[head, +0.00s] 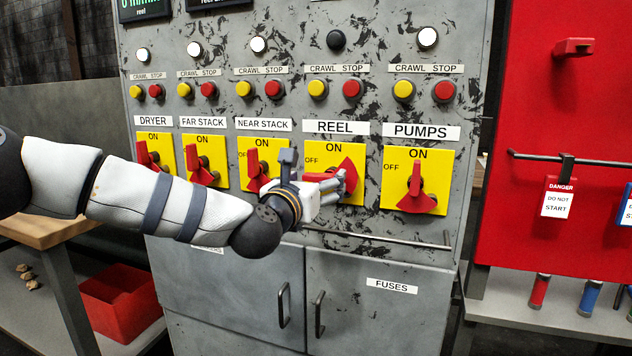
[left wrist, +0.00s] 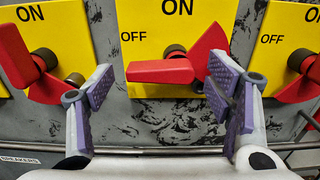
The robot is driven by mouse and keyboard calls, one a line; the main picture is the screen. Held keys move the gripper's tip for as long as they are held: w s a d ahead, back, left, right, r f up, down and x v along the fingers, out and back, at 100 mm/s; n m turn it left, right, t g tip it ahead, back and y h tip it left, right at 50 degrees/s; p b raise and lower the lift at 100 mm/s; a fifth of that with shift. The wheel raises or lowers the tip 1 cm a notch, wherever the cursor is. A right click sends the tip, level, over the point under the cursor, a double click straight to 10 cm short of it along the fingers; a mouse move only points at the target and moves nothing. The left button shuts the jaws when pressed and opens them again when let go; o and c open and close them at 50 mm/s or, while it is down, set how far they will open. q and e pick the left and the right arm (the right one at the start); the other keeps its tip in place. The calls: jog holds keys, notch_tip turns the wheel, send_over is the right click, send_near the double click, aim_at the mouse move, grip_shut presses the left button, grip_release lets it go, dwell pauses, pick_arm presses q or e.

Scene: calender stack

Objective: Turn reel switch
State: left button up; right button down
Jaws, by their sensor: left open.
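The reel switch is a red handle (head: 322,177) on a yellow plate (head: 312,152) under the REEL label. Its narrow end points left towards OFF and its wide fan-shaped end is on the right. In the left wrist view the handle (left wrist: 160,71) lies across the picture centre. My left gripper (head: 336,190) is at this switch and hides part of it. It is open: in the left wrist view (left wrist: 157,95) one finger is left of the handle's narrow end, the other overlaps the fan end. I cannot tell whether either touches. My right gripper is not in view.
The pumps switch (head: 415,180) on the right points up to ON. The near stack switch (head: 258,170) is close on the left. A horizontal rail (head: 385,239) runs below the switches. The reel lamp (head: 336,40) is dark; the neighbouring lamps are lit white.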

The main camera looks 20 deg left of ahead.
pick_arm(q)
jog(key=shift+w, duration=0.3)
jog(key=c, duration=1.2)
jog(key=shift+o, duration=0.2)
